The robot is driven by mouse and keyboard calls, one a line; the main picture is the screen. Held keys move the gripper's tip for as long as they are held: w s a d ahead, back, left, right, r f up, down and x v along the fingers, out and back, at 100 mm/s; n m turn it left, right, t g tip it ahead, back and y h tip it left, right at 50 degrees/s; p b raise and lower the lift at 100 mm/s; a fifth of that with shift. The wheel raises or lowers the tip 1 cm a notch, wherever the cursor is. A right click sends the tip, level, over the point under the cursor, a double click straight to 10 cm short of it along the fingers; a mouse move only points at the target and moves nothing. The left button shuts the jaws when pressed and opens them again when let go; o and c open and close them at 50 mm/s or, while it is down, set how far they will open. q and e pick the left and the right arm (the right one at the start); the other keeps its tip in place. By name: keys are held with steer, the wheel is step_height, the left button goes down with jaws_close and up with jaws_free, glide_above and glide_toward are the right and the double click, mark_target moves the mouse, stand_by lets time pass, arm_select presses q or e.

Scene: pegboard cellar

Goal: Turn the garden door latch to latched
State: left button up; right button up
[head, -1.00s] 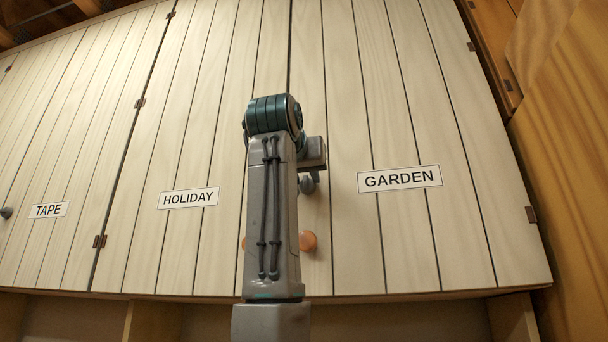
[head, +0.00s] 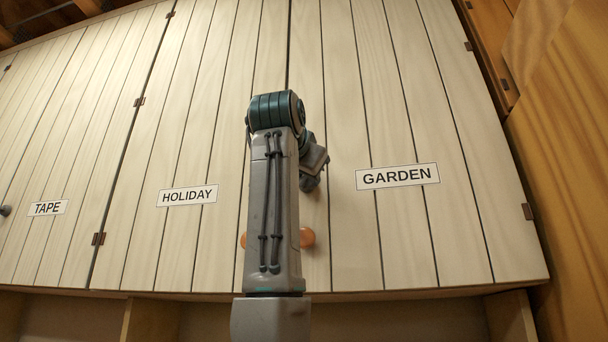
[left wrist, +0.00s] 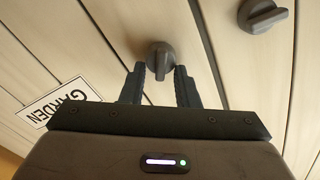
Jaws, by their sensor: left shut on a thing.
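The garden door (head: 400,230) is pale planked wood with a white GARDEN label (head: 397,176), and it looks closed. Its latch is a dark grey round turn knob (left wrist: 160,57), seen in the left wrist view between my fingertips. The knob's raised grip runs roughly up and down in that picture. My left gripper (left wrist: 159,72) is shut on this latch knob. In the head view my left gripper (head: 310,182) is tilted beside the label, partly behind my own arm, and hides the latch. My right gripper is not in view.
A second dark latch knob (left wrist: 263,16) sits on the neighbouring door in the left wrist view. The HOLIDAY door (head: 150,235) and TAPE door (head: 45,240) lie to the left. An orange round pull (head: 307,237) is below my gripper. Wooden wall panels (head: 560,150) stand at the right.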

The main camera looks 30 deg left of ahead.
arm_select(q)
steer(key=shift+d+f+m+b, duration=0.15)
steer(key=shift+m+b, duration=0.25)
steer(key=shift+m, duration=1.55)
steer(key=shift+d+f+m+b, duration=0.1)
steer(key=shift+f+m+b, duration=0.2)
steer(key=shift+m, duration=1.7)
steer(key=shift+d+f+m+b, duration=0.1)
steer(key=shift+m+b, duration=0.35)
steer(key=shift+m, duration=1.5)
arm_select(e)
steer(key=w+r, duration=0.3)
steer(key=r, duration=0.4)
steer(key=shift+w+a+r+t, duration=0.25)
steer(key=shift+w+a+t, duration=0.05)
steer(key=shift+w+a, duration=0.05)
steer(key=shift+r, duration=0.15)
arm_select(q)
steer(key=o, duration=1)
steer(key=shift+w, duration=0.1)
steer(key=shift+c, duration=0.2)
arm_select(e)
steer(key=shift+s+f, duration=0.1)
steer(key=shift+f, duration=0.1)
